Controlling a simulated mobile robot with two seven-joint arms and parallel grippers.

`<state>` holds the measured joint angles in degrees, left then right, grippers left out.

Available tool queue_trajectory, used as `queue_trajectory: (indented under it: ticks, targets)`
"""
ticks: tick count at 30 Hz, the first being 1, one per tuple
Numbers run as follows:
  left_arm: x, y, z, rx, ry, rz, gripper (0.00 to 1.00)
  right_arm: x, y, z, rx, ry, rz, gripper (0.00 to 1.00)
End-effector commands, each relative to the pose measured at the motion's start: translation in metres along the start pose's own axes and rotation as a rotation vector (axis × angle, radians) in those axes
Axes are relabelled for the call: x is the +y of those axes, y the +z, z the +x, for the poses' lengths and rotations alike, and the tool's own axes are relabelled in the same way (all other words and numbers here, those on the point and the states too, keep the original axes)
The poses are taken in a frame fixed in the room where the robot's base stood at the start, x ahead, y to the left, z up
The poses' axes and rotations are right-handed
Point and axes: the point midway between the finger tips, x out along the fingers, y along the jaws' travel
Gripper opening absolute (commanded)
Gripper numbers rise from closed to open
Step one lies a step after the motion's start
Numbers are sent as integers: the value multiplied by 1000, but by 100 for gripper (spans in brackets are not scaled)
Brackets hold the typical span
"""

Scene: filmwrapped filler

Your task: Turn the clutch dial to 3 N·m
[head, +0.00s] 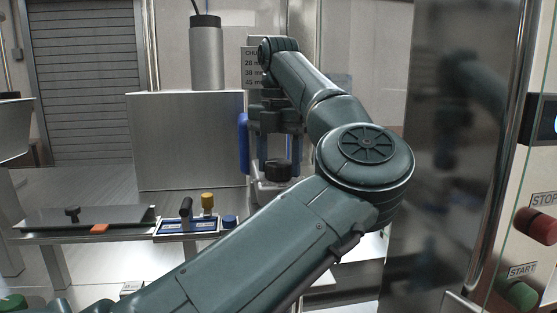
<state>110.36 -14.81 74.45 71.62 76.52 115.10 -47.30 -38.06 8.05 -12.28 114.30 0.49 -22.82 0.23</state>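A round black knob (278,170), which looks like the clutch dial, sits on a pale metal body right of the steel box. Its scale and any numbers cannot be read. My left arm crosses the picture from the bottom left, bends at the right and reaches back to the dial. My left gripper (275,150) points down right above the dial. Its fingers are small and dark here, and I cannot tell whether they touch the dial. My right gripper is out of view.
A blue upright part (243,143) stands close left of the gripper. A tray (168,228) holds knobbed tools, beside a dark plate (50,217) with an orange piece (99,229). A glossy panel and red STOP button (536,226) are at right.

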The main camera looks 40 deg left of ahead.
Motion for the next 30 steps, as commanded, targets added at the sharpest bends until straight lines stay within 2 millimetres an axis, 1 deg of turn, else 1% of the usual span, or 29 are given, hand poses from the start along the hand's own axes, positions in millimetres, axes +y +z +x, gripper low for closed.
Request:
queue_trajectory:
  ticks: [1, 6, 12, 16, 20, 25, 27, 29, 30]
  targets:
    - [0, 0, 0, 0, 0, 0, 58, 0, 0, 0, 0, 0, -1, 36]
    - [0, 0, 0, 1, 0, -2, 70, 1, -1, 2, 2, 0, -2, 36]
    - [0, 0, 0, 2, 0, -4, 70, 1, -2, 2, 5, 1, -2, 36]
    - [0, 0, -8, 2, 0, -3, 70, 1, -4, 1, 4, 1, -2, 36]
    - [0, 0, -30, -3, -2, -1, 70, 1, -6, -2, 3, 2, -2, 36]
    - [1, 0, -74, -3, -3, 0, 70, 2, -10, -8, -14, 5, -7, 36]
    - [0, 0, -91, -4, -3, 2, 70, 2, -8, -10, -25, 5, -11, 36]
    - [1, 0, -101, -3, -4, 2, 70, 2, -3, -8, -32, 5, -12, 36]
    - [0, 0, -110, -5, -3, 3, 70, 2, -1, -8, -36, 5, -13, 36]
